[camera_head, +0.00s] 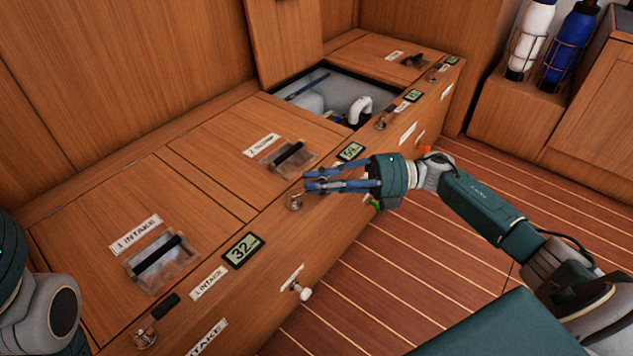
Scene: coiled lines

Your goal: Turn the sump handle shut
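A row of wooden lockers (205,165) runs along the wall, its lids labelled. The nearest label reads 1 INTAKE (136,234); the middle label (262,145) starts with 2 but is too small to read surely. No label legibly reads sump, so I cannot tell which handle is the sump handle. On the front face are a white knob (304,293), a green handle (376,205) partly behind my gripper, and an orange handle (425,149). My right gripper (308,182) is over the front edge by the middle locker, fingers pointing left, with nothing visible between them. My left gripper is out of frame.
One bay stands open, showing a white pipe (358,110) inside, its lid (284,40) upright behind it. Small metal latches (295,202) and displays (243,250) line the front edge. Two bottles, white (530,35) and blue (571,45), stand in racks. The striped floor (470,255) is clear.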

